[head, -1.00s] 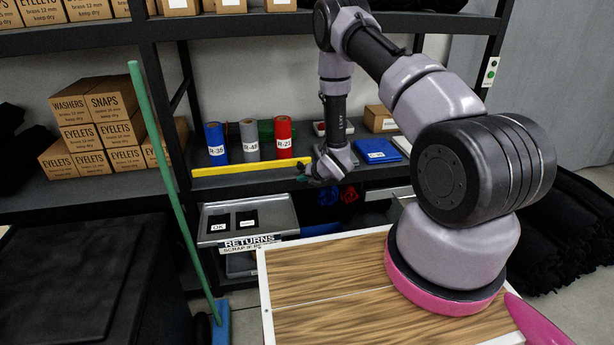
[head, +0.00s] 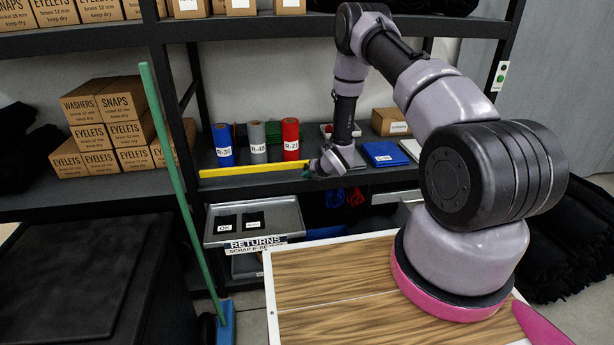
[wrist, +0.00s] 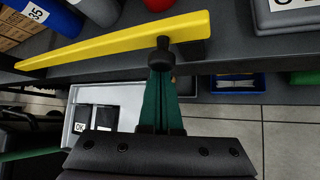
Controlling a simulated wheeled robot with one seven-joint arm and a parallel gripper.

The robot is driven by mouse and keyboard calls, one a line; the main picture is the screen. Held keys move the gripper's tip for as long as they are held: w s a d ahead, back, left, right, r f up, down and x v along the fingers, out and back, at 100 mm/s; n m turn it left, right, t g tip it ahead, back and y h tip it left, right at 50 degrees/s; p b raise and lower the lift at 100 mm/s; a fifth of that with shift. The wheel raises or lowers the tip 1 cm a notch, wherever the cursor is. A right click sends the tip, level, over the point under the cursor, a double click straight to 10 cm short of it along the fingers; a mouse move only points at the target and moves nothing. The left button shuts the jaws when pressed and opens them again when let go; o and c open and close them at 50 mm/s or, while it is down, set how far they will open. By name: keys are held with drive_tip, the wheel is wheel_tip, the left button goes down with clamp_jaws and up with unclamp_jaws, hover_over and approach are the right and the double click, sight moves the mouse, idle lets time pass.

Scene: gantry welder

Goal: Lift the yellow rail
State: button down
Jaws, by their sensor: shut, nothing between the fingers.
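The yellow rail (head: 255,170) is a long narrow bar along the front edge of the middle shelf, below the coloured rolls. In the wrist view the rail (wrist: 110,42) crosses the upper part of the picture, its right end nearest my gripper. A dark round knob (wrist: 161,58) shows at the rail's lower edge near that right end. My gripper (head: 308,171) is at the rail's right end, in front of the shelf. In the wrist view its green fingers (wrist: 160,76) are shut together and empty, tips right at the knob. I cannot tell whether they touch it.
A blue roll (head: 223,145), a grey roll (head: 258,140) and a red roll (head: 291,138) stand behind the rail. A grey returns tray (head: 285,215) sits below the shelf. A green broom handle (head: 175,170) leans at the left. A blue box (head: 384,154) lies right of my gripper.

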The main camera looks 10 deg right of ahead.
drive_tip(key=a+r+n+h, duration=0.1)
drive_tip(key=a+r+h, duration=0.15)
drive_tip(key=r, duration=0.85)
drive_tip(key=a+r+n+h, duration=0.15)
drive_tip(key=a+r, duration=0.25)
drive_tip(key=r, duration=0.7)
drive_tip(key=a+r+n+h, duration=0.1)
drive_tip(key=a+r+h, duration=0.3)
drive_tip(key=a+r, duration=1.1)
drive_tip(key=shift+a+n, duration=0.35)
drive_tip(key=shift+a, duration=0.7)
